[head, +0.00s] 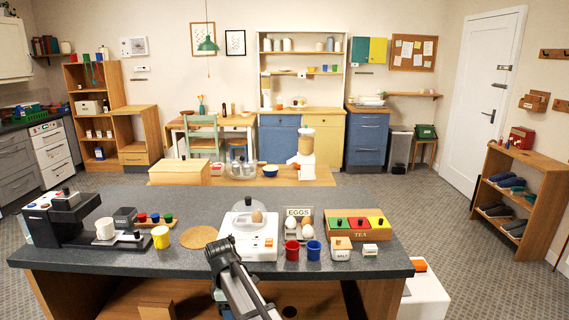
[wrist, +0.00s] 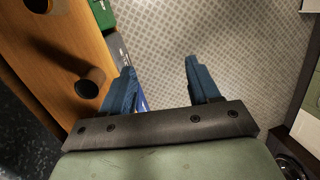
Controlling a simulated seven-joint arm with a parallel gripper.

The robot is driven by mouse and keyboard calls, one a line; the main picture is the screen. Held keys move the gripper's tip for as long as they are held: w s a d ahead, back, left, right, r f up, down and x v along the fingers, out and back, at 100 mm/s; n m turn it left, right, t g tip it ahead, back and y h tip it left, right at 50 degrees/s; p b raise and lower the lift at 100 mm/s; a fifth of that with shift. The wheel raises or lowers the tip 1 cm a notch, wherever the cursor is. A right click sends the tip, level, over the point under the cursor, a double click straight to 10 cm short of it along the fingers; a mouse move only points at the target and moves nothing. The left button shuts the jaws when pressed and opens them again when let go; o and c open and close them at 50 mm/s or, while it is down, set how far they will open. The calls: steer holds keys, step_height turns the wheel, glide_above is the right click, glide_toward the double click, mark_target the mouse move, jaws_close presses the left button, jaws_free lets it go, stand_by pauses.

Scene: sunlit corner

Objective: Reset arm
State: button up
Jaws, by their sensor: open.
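My gripper (wrist: 160,82) shows in the wrist view with its two blue fingers apart and nothing between them. The patterned carpet (wrist: 215,40) lies beyond the fingertips. In the head view my arm rises from the bottom middle, in front of the counter's near edge, and the gripper's fingers cannot be made out there. The counter (head: 340,186) carries a white egg cooker (head: 250,242) with a brown egg, an egg tray (head: 298,212), a tea box (head: 355,222) and a red mug (head: 292,250) beside a blue mug (head: 314,250).
On the counter's left stand a coffee machine (head: 65,218), a yellow mug (head: 161,237) and a round cork mat (head: 198,237). In the wrist view a wooden surface (wrist: 60,50) with round dark openings lies close to the left finger. Open carpet lies right of the fingers.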

steer(key=s+d+f+m+g, duration=0.1)
steer(key=s+d+f+m, duration=0.4)
steer(key=d+f, duration=0.65)
steer(key=s+d+f+m+g, duration=0.1)
steer(key=s+d+f+m, duration=0.2)
steer(key=s+d+f, duration=0.75)
steer(key=s+d+f+m+g, duration=0.1)
steer(key=s+d+f+m, duration=0.3)
steer(key=s+f, duration=0.4)
steer(key=s+d+f+m+g+y, duration=0.1)
steer(key=s+d+f+m, duration=0.4)
steer(key=s+f, duration=0.4)
steer(key=s+d, duration=0.1)
steer(key=s, duration=0.5)
steer(key=shift+d+f+g+y, duration=0.15)
steer(key=shift+g+y, duration=0.15)
steer(key=shift+g, duration=0.1)
